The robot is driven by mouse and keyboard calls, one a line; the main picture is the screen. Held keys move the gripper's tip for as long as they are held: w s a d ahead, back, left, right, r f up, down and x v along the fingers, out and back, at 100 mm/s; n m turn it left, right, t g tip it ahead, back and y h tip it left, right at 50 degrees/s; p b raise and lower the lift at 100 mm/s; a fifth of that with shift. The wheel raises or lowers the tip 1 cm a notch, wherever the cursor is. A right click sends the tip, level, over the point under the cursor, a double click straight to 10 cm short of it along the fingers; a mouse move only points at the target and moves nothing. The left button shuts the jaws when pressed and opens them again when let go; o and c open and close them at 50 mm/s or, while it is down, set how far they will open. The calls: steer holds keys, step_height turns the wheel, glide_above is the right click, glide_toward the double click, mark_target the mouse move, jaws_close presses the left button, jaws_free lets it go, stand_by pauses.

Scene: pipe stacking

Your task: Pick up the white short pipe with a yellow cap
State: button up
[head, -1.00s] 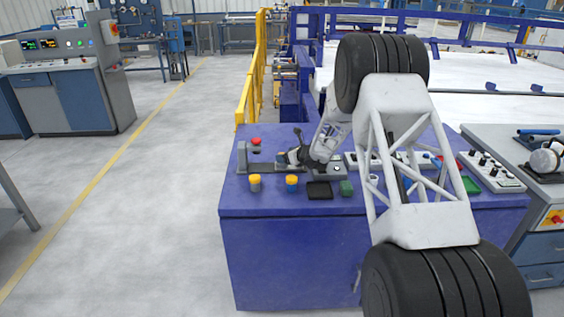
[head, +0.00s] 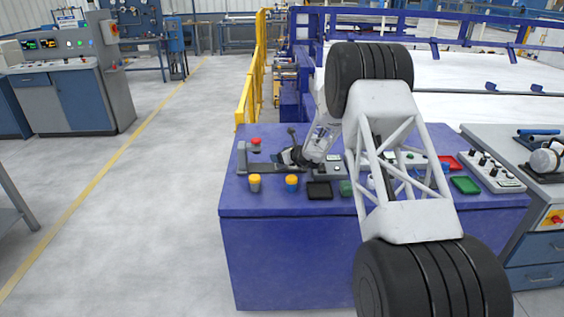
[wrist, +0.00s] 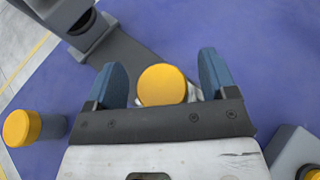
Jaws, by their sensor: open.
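In the wrist view a round yellow cap (wrist: 163,84) sits between the two blue fingers of my open gripper (wrist: 164,78). A bit of white shows beside it, low at the right; the rest of its body is hidden below the cap and behind the gripper's dark front bar. I see a gap between the cap and each finger; whether the fingertips reach down beside the body I cannot tell. In the head view my gripper (head: 288,156) is low over the blue table (head: 285,258), and this capped piece is not clearly visible there.
A grey yellow-capped pipe (head: 254,183) and a bluish one (head: 291,183) stand near the table's front edge. A red-capped piece (head: 256,145) stands behind. A dark rail with an upright post (head: 242,158) runs beside my gripper.

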steer(key=c, duration=1.1)
steer(key=shift+r, duration=5)
